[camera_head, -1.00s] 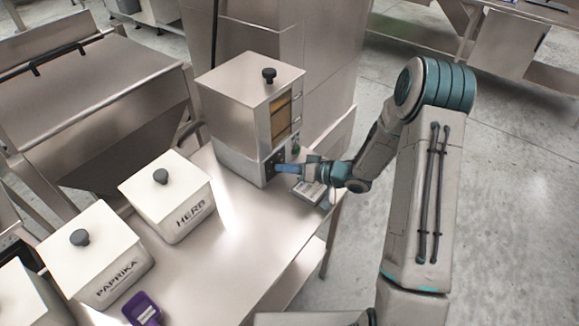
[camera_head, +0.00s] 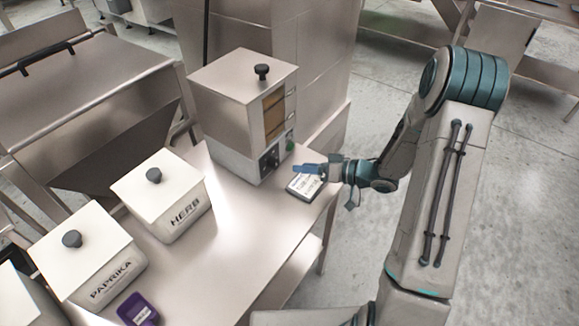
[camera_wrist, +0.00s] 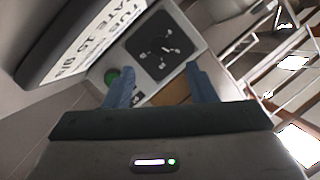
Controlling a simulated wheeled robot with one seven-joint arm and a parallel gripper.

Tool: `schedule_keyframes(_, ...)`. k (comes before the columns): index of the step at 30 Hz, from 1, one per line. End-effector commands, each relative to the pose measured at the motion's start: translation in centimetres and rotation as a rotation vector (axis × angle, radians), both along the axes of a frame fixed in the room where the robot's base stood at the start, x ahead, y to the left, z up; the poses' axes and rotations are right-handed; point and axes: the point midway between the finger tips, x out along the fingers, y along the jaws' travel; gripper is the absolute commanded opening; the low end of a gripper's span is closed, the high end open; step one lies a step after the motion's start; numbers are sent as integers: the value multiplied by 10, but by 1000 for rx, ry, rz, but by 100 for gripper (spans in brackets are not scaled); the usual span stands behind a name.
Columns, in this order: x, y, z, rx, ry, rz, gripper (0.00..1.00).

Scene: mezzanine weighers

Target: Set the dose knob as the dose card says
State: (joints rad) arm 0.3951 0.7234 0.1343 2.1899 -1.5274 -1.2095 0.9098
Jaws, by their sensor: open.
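The dose knob's dark dial (camera_wrist: 155,47), with white marks and a light pointer, is on the front of the steel dispenser. In the head view the dial (camera_head: 269,160) is low on the dispenser (camera_head: 225,95). The dose card (camera_head: 306,186) lies on the table in front of the dispenser. It also shows at upper left in the wrist view (camera_wrist: 85,38), rotated, its print only partly readable. My gripper (camera_head: 302,170) is open, above the card and short of the dial, apart from it. Its blue fingers (camera_wrist: 160,88) point toward the panel with nothing between them.
A green button (camera_wrist: 112,77) sits beside the dial. The HERB bin (camera_head: 160,196) and PAPRIKA bin (camera_head: 88,255) stand at left on the table. A purple scoop-like item (camera_head: 137,309) lies near the front. The table middle (camera_head: 225,240) is clear.

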Motion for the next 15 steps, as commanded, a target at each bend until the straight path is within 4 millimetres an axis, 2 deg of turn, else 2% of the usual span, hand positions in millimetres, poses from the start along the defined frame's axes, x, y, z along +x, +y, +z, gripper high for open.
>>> schedule_keyframes(1,-4,-11,2,-1,0,-3,51)
schedule_keyframes(6,-17,-36,10,-1,0,1,51)
schedule_keyframes(10,-22,-47,13,0,1,3,51)
schedule_keyframes(15,-25,-51,14,0,2,5,51)
